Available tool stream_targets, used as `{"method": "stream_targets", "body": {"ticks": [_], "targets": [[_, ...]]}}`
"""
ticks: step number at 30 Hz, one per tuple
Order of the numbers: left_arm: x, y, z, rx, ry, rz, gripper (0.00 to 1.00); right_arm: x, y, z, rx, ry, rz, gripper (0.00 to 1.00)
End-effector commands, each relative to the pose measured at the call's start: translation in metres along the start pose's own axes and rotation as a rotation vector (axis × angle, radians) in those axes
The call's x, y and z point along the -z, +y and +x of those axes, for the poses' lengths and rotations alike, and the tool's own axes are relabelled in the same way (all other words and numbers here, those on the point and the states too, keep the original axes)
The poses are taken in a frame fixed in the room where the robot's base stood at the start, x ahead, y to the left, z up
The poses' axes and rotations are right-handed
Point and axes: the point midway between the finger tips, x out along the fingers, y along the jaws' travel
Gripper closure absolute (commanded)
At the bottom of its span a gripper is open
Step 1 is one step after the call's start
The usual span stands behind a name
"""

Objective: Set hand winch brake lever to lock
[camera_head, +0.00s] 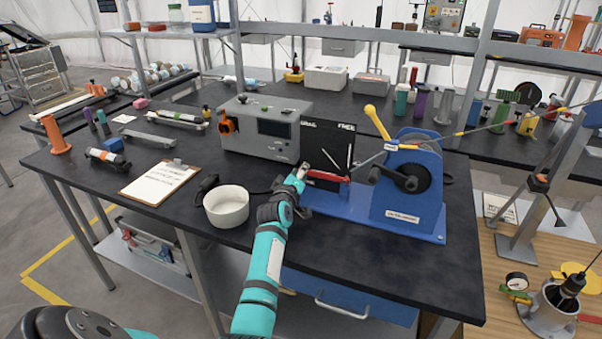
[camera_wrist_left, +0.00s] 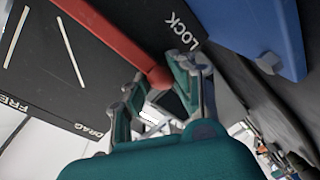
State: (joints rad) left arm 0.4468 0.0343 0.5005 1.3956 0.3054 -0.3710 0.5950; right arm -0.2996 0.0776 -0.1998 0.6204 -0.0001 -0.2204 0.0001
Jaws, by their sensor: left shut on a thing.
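The hand winch (camera_head: 410,185) is blue, with a dark drum and a yellow-ended crank, on the black bench. Its black brake panel (camera_head: 318,140) carries the words DRAG, FREE and LOCK; LOCK (camera_wrist_left: 183,30) reads clearly in the left wrist view. The red brake lever (camera_head: 328,176) lies nearly level across the lower panel. In the left wrist view the lever (camera_wrist_left: 118,42) runs beside the LOCK word. My left gripper (camera_head: 301,172) is at the lever's free end. Its fingers (camera_wrist_left: 162,88) are shut on that end, one on each side. My right gripper is not in view.
A white bowl (camera_head: 227,206) stands just left of my left forearm. A grey box with a screen (camera_head: 262,128) stands behind it. A clipboard (camera_head: 160,182) lies farther left. The bench front to the right of my arm is mostly clear.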

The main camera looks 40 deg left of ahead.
Motion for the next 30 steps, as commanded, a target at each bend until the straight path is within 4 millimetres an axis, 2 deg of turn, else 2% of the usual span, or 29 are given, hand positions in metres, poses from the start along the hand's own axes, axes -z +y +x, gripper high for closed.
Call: {"method": "stream_targets", "body": {"ticks": [1, 2, 3, 8, 22, 26, 30], "targets": [[-0.007, -0.01, -0.001, 0.018, -0.016, 0.001, 1.0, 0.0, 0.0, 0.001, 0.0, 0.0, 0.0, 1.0], [-0.007, -0.01, -0.001, 0.018, -0.016, 0.001, 1.0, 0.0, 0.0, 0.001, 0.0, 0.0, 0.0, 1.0], [-0.008, -0.01, -0.001, 0.019, -0.016, 0.001, 0.73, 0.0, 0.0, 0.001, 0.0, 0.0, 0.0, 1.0], [-0.008, -0.009, -0.001, 0.017, -0.016, 0.001, 0.54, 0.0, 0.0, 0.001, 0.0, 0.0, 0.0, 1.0], [-0.004, -0.004, -0.006, 0.007, -0.008, 0.0, 0.54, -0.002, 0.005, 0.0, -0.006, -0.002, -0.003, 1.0], [-0.004, -0.004, -0.022, 0.007, -0.008, 0.0, 0.54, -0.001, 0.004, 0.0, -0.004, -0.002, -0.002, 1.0], [-0.004, -0.004, -0.05, 0.008, -0.008, 0.0, 0.54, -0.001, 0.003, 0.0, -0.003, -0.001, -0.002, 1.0]]}}
